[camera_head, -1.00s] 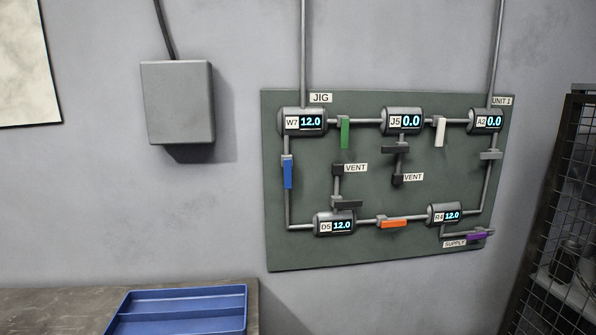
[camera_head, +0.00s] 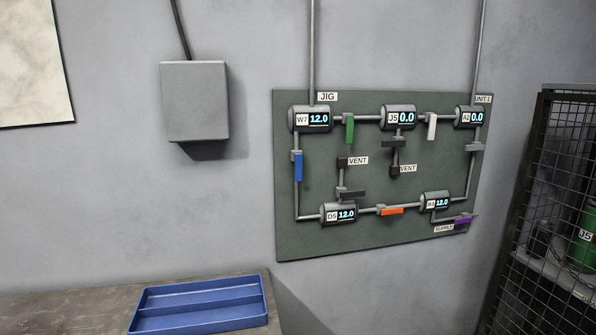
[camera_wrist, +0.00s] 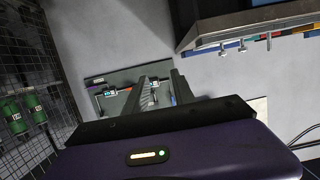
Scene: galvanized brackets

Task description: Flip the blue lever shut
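The blue lever (camera_head: 298,166) is on the vertical pipe at the left of the green panel (camera_head: 375,238), below the W7 gauge (camera_head: 311,119). Its handle hangs down, in line with that pipe. W7 reads 12.0, and the D5 gauge (camera_head: 339,214) at the pipe's lower end also reads 12.0. My gripper (camera_wrist: 159,84) shows only in the wrist view. Its two fingers stand apart with nothing seen held, and they cover part of the panel (camera_wrist: 100,80) behind them.
Nearby levers are green (camera_head: 349,128), white (camera_head: 432,126), orange (camera_head: 392,211) and purple (camera_head: 462,221). A grey wall box (camera_head: 195,102) is left of the panel. A blue tray (camera_head: 200,326) lies on the bench (camera_head: 75,312). A mesh cage (camera_head: 530,215) stands at right.

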